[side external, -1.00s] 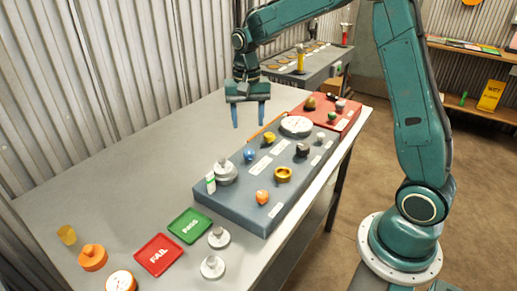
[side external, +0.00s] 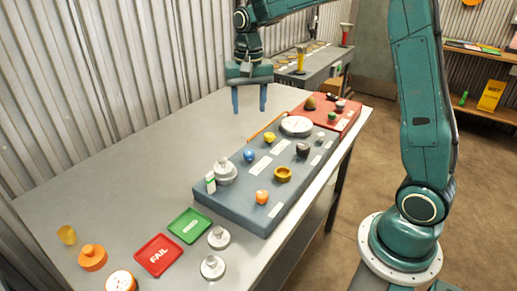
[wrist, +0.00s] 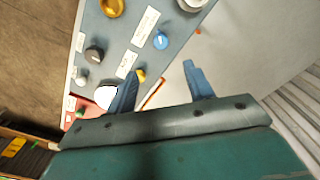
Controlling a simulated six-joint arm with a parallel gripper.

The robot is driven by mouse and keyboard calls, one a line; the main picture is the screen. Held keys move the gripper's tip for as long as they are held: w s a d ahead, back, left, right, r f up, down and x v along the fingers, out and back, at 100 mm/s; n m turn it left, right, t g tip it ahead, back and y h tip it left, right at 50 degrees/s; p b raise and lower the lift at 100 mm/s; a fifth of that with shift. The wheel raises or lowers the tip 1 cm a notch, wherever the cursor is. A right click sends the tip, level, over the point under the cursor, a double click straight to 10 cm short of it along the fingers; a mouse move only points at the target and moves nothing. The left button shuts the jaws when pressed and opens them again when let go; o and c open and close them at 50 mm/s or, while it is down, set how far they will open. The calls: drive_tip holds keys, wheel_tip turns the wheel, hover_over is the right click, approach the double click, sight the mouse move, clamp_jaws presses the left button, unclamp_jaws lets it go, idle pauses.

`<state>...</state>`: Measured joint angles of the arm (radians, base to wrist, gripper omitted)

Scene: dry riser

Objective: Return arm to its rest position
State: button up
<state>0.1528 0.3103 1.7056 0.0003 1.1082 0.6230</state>
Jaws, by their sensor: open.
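My gripper (side external: 249,99) hangs above the bare far part of the grey table (side external: 125,150), left of the grey-blue panel block (side external: 235,205). Its two blue fingers point down, spread apart with nothing between them. In the wrist view my gripper (wrist: 160,88) also shows open and empty, with the panel and part of the table beyond the fingers. My arm reaches over from the base at the right.
The panel carries several coloured knobs, a white gauge (side external: 297,125) and a silver fitting (side external: 224,172). A red block (side external: 345,118) adjoins it. Green (side external: 190,225) and red FAIL (side external: 158,255) trays lie at the front.

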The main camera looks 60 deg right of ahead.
drive_tip(key=s+a+r+n+t, duration=0.1)
drive_tip(key=s+a+n, duration=0.1)
drive_tip(key=s, duration=0.6)
drive_tip(key=s+a+r+n+t, duration=0.2)
drive_tip(key=s+n, duration=0.2)
drive_tip(key=s, duration=0.5)
drive_tip(key=s+a+r+n+t, duration=0.2)
drive_tip(key=s, duration=0.6)
drive_tip(key=shift+s+a+r+n, duration=0.15)
drive_tip(key=shift+s+a+n, duration=0.05)
drive_tip(key=shift+a+n, duration=0.2)
